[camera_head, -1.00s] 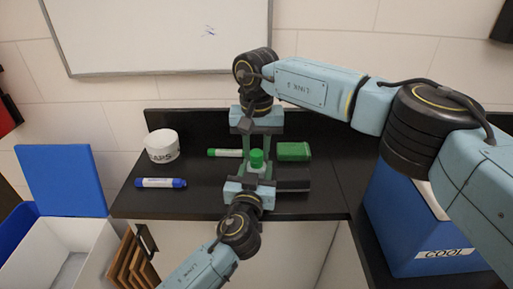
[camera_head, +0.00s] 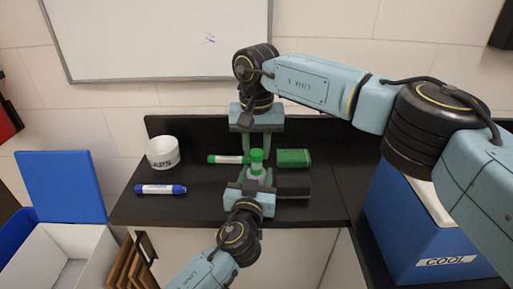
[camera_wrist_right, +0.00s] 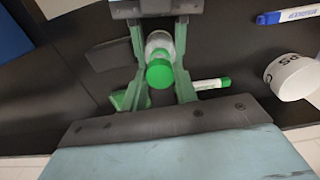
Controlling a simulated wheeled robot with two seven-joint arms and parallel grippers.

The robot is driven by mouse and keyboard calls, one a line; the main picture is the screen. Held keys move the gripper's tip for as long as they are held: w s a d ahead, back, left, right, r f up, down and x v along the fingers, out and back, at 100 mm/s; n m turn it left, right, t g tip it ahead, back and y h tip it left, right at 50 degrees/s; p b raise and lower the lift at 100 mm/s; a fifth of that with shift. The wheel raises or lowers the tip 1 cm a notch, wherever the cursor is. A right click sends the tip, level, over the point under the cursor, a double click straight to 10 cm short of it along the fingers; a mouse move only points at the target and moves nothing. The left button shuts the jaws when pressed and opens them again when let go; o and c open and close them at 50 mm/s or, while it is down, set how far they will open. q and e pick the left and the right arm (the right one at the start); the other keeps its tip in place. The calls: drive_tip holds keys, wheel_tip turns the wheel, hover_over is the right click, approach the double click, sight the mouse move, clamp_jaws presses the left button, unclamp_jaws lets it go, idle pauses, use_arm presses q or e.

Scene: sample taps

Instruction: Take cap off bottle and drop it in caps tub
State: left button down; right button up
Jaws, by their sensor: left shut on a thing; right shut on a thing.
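A small clear bottle (camera_wrist_right: 158,43) with a green cap (camera_head: 256,154) stands between my grippers above the black counter. My left gripper (camera_head: 256,174), coming from the front, is shut on the bottle. My right gripper (camera_head: 258,147) reaches down from above and is shut on the green cap. In the right wrist view the cap (camera_wrist_right: 160,74) sits between the fingers, in line with the bottle; I cannot tell whether a gap separates them. The white caps tub (camera_head: 163,153) stands at the counter's left with its top open.
A green marker (camera_head: 225,160) lies just left of the bottle and a blue marker (camera_head: 161,189) lies before the tub. A green block (camera_head: 294,157) and a dark block (camera_head: 296,187) lie to the right. A blue cool box (camera_head: 420,235) stands at far right.

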sight(256, 152)
drive_tip(key=shift+r, duration=2)
use_arm(q)
drive_tip(key=c, duration=0.7)
unclamp_jaws()
drive_tip(key=shift+o, duration=0.2)
drive_tip(key=s+a, duration=0.2)
drive_tip(key=s, duration=1)
use_arm(e)
drive_tip(key=shift+f, duration=0.2)
